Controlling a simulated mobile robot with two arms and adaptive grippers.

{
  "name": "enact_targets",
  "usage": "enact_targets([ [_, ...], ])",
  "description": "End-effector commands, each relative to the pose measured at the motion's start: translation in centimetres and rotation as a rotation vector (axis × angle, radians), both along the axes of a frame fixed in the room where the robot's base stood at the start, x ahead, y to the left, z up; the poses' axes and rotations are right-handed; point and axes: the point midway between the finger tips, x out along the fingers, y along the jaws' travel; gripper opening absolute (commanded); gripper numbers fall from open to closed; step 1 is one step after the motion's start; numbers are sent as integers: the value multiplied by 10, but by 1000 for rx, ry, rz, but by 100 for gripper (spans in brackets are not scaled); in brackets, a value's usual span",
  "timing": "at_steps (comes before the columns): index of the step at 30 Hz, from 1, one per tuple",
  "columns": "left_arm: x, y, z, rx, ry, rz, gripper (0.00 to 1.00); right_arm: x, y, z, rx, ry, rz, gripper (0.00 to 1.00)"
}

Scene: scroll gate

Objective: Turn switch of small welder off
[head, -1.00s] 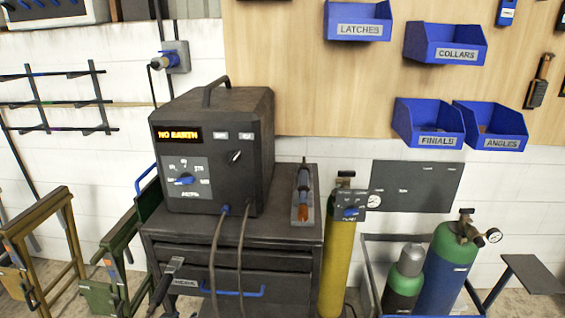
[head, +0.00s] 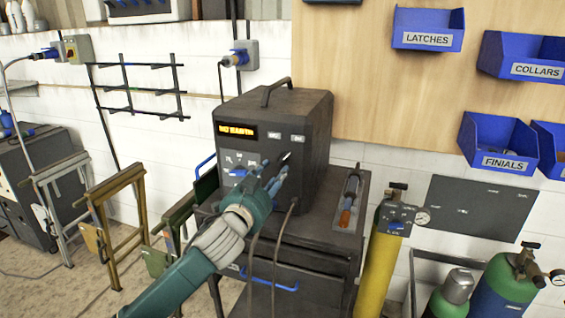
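The small welder (head: 309,119) is a dark box with a top handle, standing on a dark cabinet. Its lit orange display (head: 237,130) reads NO EARTH. A dial with a blue knob (head: 237,172) shows at the lower left of its front. My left gripper (head: 282,163) is in front of the right part of the welder's front, with its fingertips at or close to the black switch there. The fingers largely hide the switch, so its position and any contact are unclear. The finger gap cannot be made out. My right gripper is not in view.
The cabinet (head: 315,232) has a blue drawer handle, and cables hang down its front. A torch-like tool (head: 350,200) lies on top, right of the welder. A yellow cylinder (head: 380,255) stands to the right. Metal stands (head: 110,205) are at left.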

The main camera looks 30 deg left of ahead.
Motion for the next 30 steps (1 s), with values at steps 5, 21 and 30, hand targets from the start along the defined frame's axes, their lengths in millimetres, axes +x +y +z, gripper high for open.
enact_targets([
  [5, 34, 8, 3, -2, 0, 0, 37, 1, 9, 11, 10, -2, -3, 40],
  [21, 62, 14, -1, 0, 0, -1, 37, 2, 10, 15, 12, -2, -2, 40],
  [30, 62, 14, -1, -1, 0, -1, 0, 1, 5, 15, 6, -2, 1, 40],
])
